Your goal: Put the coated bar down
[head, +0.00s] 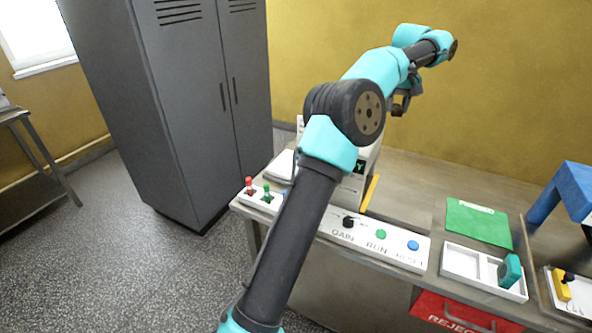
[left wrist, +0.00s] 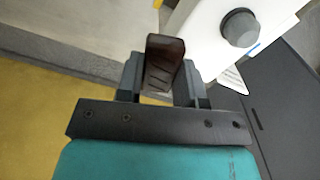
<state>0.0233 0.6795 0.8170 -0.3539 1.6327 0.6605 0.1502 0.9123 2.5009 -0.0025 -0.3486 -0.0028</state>
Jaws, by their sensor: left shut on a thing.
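My left gripper (head: 401,101) is above the back of the bench in the head view, small and partly hidden by its own wrist. In the left wrist view the left gripper (left wrist: 163,85) is shut on the dark brown coated bar (left wrist: 165,58), which stands out beyond the fingertips with grooves on its face. The bar is too small to make out surely in the head view. My right gripper is not in view.
A white machine (head: 352,190) stands partly behind my left arm; its knob (left wrist: 240,27) is near the bar in the wrist view. The bench holds a button panel (head: 400,252), a green mat (head: 478,222) and a two-compartment white tray (head: 459,262). A red reject bin (head: 440,308) sits below.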

